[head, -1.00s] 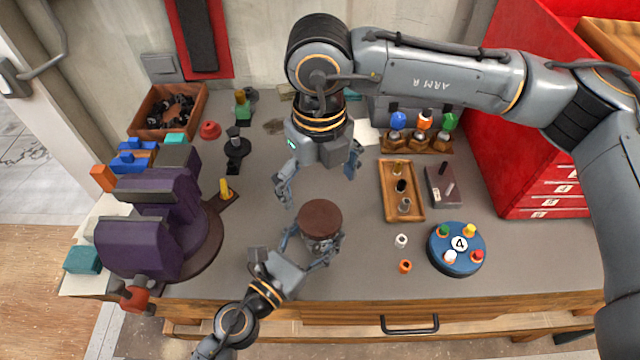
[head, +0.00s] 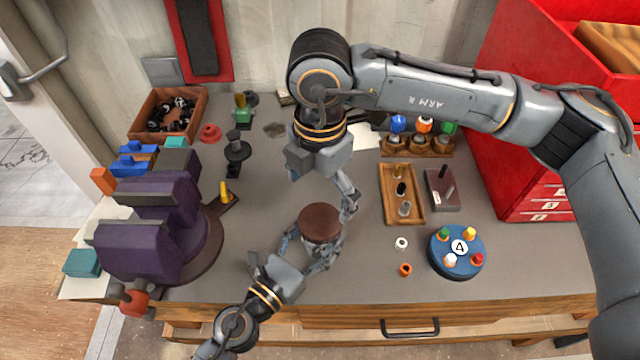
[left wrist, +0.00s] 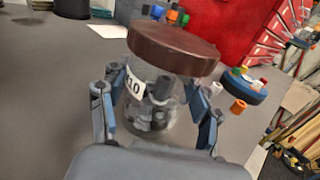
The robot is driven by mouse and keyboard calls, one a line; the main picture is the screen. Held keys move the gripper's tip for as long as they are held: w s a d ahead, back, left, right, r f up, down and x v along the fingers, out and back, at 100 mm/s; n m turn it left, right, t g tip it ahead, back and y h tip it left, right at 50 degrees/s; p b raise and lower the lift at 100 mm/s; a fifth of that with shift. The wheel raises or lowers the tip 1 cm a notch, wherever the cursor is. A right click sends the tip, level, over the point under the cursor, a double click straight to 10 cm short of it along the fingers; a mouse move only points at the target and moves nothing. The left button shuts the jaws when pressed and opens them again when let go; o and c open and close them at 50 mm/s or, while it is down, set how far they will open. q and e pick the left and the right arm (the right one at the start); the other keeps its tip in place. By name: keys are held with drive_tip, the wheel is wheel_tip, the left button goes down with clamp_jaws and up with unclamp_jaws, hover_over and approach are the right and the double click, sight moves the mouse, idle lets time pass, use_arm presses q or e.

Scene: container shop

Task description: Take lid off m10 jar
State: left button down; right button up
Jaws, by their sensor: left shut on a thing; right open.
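The m10 jar (left wrist: 152,108) is clear glass with dark hardware inside and a white label reading "10" in the left wrist view. Its round brown lid (head: 319,222) is on top; the lid also shows in the left wrist view (left wrist: 172,48). The jar stands upright near the front middle of the bench, mostly hidden under the lid in the head view. My left gripper (head: 308,252) is shut around the jar's glass body below the lid.
A purple vise (head: 150,225) stands at left. A wooden tray (head: 402,193) of bolts, a dark block (head: 443,188) and a blue round stand (head: 457,252) marked 4 are at right. A red cabinet (head: 535,140) bounds the right.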

sight(320, 220)
wheel_tip(320, 220, down, 7)
drive_tip(key=shift+r, duration=0.1)
drive_tip(key=shift+c, duration=0.5)
